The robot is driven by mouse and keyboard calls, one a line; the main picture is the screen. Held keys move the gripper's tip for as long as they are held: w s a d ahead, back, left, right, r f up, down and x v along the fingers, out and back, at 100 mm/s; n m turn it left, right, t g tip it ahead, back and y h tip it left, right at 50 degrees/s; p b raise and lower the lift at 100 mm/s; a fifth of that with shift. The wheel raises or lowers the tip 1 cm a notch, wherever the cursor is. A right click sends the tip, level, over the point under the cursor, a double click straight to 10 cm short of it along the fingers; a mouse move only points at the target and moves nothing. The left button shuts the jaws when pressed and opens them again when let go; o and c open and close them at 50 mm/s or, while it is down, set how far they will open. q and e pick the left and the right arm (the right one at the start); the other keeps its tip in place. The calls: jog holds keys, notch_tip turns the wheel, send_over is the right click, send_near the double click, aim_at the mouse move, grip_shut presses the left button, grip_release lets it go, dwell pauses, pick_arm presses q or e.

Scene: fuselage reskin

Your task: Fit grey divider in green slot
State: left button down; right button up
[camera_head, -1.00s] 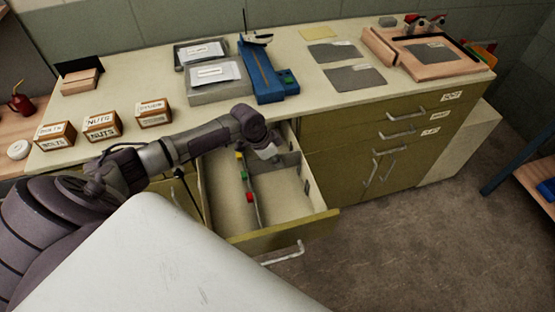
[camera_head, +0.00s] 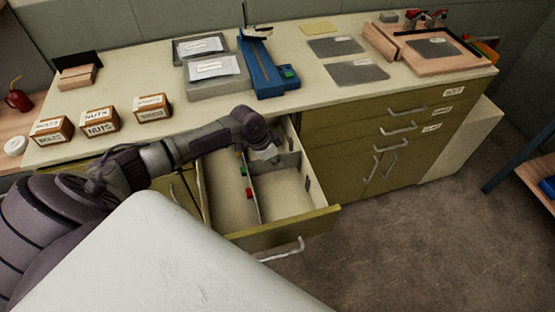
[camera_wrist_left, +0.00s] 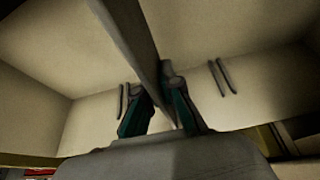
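The grey divider (camera_wrist_left: 135,35) runs as a thin upright panel between the two fingers of my left gripper (camera_wrist_left: 160,106) in the left wrist view. The fingers press on it from both sides. In the head view my left gripper (camera_head: 267,157) is inside the open drawer, near its back, and the divider (camera_head: 283,164) stands crosswise below it, partly hidden. A green marker (camera_head: 243,172) sits on the lengthwise partition, with a red marker (camera_head: 250,193) nearer the front. I cannot tell whether the divider is seated in the green slot. My right gripper is not in view.
The drawer (camera_head: 285,225) is pulled out from the cabinet; its front compartment is empty. Dark slot strips (camera_wrist_left: 222,77) show on a drawer wall. A blue tool (camera_head: 265,70), grey trays (camera_head: 215,90) and labelled boxes (camera_head: 100,121) stand on the counter above.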

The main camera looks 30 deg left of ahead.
pick_arm(q)
jog(key=shift+f+b, duration=0.75)
jog(key=shift+f, duration=0.45)
jog(key=c, duration=1.2)
grip_release()
jog(key=shift+c, duration=0.2)
jog(key=shift+r, duration=0.1)
jog(key=v, duration=1.2)
